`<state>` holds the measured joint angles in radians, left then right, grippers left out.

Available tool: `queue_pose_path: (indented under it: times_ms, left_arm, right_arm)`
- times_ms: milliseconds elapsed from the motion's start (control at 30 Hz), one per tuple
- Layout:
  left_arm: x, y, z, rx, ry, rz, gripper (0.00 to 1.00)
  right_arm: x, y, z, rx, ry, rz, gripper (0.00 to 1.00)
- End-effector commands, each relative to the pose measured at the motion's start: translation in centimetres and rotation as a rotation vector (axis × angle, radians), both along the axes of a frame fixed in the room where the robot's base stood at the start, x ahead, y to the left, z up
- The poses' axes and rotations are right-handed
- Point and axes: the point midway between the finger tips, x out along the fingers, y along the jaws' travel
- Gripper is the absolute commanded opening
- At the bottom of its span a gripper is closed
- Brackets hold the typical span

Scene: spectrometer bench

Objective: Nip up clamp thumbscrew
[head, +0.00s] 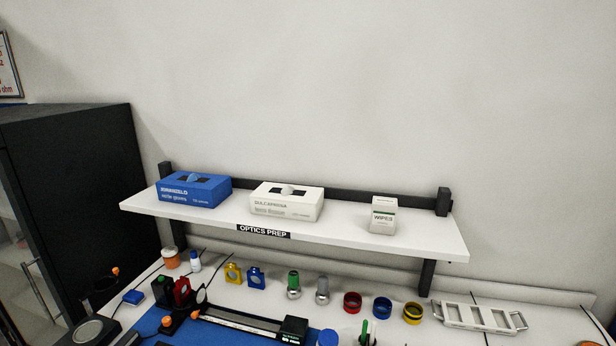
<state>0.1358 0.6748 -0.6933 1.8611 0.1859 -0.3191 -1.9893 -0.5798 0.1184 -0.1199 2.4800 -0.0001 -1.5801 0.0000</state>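Small orange knobs that look like thumbscrews show at the lower left: one (115,270) on a dark holder, one (167,321) and another (195,314) near the rail (240,320). I cannot tell which is the clamp thumbscrew. A red mount (182,291) and a black-and-green one (162,290) stand at the rail's left end. A black block (293,328) sits at the rail's right end. The bottom edge cuts off the near part of the bench. Neither of my grippers is in view.
A white shelf (350,234) above the bench holds a blue box (195,190), a white box (287,202) and a small carton (383,214). Coloured rings (382,308) and a white rack (478,317) stand at the right. A dark cabinet (75,190) is at the left.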

Motion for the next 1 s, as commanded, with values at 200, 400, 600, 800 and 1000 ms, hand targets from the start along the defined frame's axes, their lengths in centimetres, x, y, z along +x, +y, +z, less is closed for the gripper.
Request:
queue_pose_path:
  times_ms: [200, 400, 600, 800, 1000]
  left_arm:
    - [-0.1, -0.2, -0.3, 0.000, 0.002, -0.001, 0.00]
    - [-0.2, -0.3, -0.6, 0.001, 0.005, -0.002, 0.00]
    - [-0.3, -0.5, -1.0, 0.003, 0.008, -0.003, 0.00]
    - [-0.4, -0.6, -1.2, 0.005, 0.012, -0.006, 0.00]
    - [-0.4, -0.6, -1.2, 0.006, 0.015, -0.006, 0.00]
  right_arm:
    - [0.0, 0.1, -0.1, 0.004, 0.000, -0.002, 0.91]
    - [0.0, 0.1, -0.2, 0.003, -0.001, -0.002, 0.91]
    - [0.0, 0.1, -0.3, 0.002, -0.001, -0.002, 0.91]
    - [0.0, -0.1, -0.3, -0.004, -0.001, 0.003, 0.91]
    - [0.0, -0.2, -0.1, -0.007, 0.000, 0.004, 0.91]
